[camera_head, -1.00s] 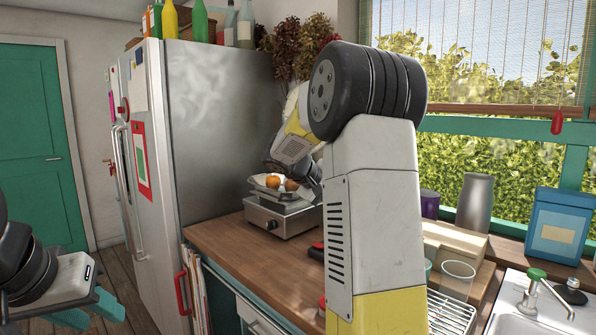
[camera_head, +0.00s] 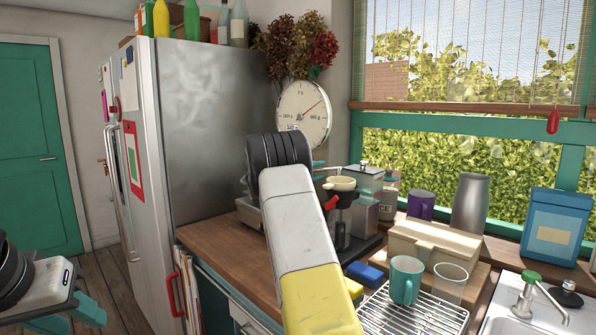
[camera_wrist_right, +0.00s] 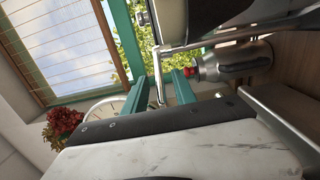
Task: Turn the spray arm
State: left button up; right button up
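No part is clearly recognisable as a spray arm in the head view. In the right wrist view a thin chrome rod (camera_wrist_right: 157,75) runs down from a metal appliance (camera_wrist_right: 205,20) and appears between my teal fingers; contact cannot be told. My right gripper (camera_wrist_right: 160,93) is open there. In the head view its teal tip (camera_head: 319,164) shows past my forearm, by the counter appliances; the rest is hidden. My left gripper (camera_head: 68,318) is at the lower left, open and empty, away from the counter.
A black-and-metal appliance with a red handle (camera_head: 342,212) and a metal canister (camera_head: 367,197) stand near my right arm. A dial scale (camera_head: 303,112) is behind. A teal mug (camera_head: 405,279), glass (camera_head: 450,281) and wire rack (camera_head: 425,317) are at front right. The fridge (camera_head: 215,125) stands left.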

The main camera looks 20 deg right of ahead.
jog(key=shift+x, duration=1)
grip_shut()
jog(key=shift+f, duration=0.1)
dwell(0.6)
